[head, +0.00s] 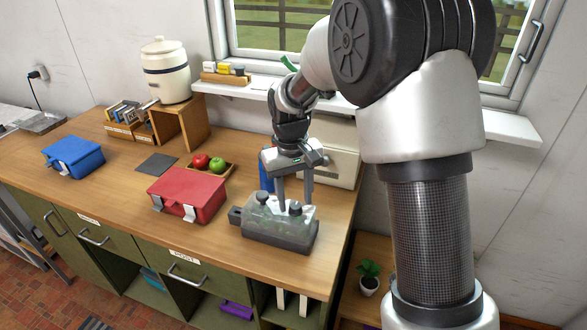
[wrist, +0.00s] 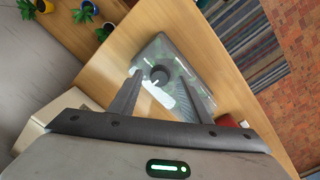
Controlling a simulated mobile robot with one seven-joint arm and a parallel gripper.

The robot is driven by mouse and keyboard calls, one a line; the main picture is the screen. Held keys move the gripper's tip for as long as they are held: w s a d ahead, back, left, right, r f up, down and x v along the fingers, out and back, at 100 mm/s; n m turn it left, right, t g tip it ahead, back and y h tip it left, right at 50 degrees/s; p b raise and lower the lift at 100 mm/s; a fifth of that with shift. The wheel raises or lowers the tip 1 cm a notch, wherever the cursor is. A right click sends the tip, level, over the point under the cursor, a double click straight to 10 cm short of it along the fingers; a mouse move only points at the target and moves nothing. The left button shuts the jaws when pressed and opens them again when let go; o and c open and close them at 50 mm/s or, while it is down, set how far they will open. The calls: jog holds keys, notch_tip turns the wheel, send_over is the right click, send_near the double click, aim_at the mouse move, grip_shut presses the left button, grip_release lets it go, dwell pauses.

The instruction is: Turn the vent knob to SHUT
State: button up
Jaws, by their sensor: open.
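The grey tub (head: 278,236) with a clear, shiny lid stands near the front right corner of the wooden counter.
A red case (head: 187,194) stands left of the tub, and a blue case (head: 73,157) stands farther left. A tray with apples (head: 210,165) lies behind the red case. A cream box (head: 335,160) and a blue object (head: 266,174) stand close behind my gripper.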

aim_at(292, 207)
notch_tip(292, 207, up, 16)
jog(key=shift+s+a, duration=0.15)
jog(key=shift+a, duration=0.2)
jog(key=s+d+r+m+t+p, duration=0.1)
jog(key=s+d+r, duration=0.2)
jog(key=s, duration=0.2)
jog(key=s+d+r+t, duration=0.1)
jog(key=s+d+r, duration=0.2)
jog(key=s, duration=0.2)
jog(key=s+d+f+m+t, duration=0.1)
jog(key=s+d, duration=0.1)
jog(key=s, duration=0.4)
jog(key=s+d+f+m+t, duration=0.1)
jog(key=s+d+t, duration=0.1)
jog(key=s, duration=0.5)
jog(key=shift+s+d+f+y+p, duration=0.2)
jog(key=shift+d+f+y+p, duration=0.1)
jog(key=shift+d, duration=0.3)
